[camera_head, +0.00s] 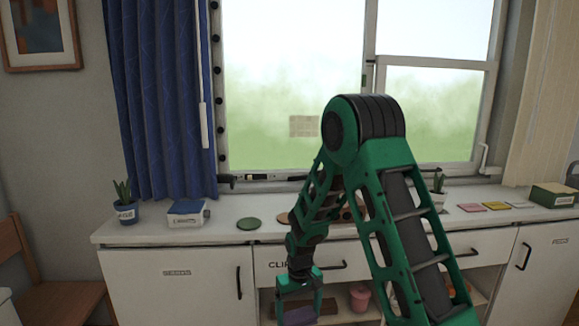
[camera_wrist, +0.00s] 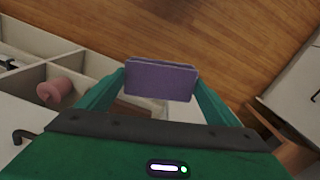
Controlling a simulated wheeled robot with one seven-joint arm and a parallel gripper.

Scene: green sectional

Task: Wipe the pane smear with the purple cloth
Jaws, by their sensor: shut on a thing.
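The purple cloth (camera_wrist: 160,80) is a flat folded block held between my gripper's two green fingers. My gripper (camera_head: 298,300) is shut on it, low in front of the cabinet, and the cloth's purple also shows below the fingers in the head view (camera_head: 300,315). The pane smear (camera_head: 304,126) is a small brownish patch on the left window pane, just left of my arm's elbow. My gripper is well below the smear and apart from the pane. It also shows in the wrist view (camera_wrist: 160,95), fingers on either side of the cloth.
A white counter (camera_head: 190,237) runs under the window. On it are a potted plant (camera_head: 124,210), a blue-topped box (camera_head: 186,212), a green disc (camera_head: 249,223) and coloured cards (camera_head: 497,206). A blue curtain (camera_head: 160,100) hangs at left. A pink cup (camera_head: 359,298) stands in the open shelf.

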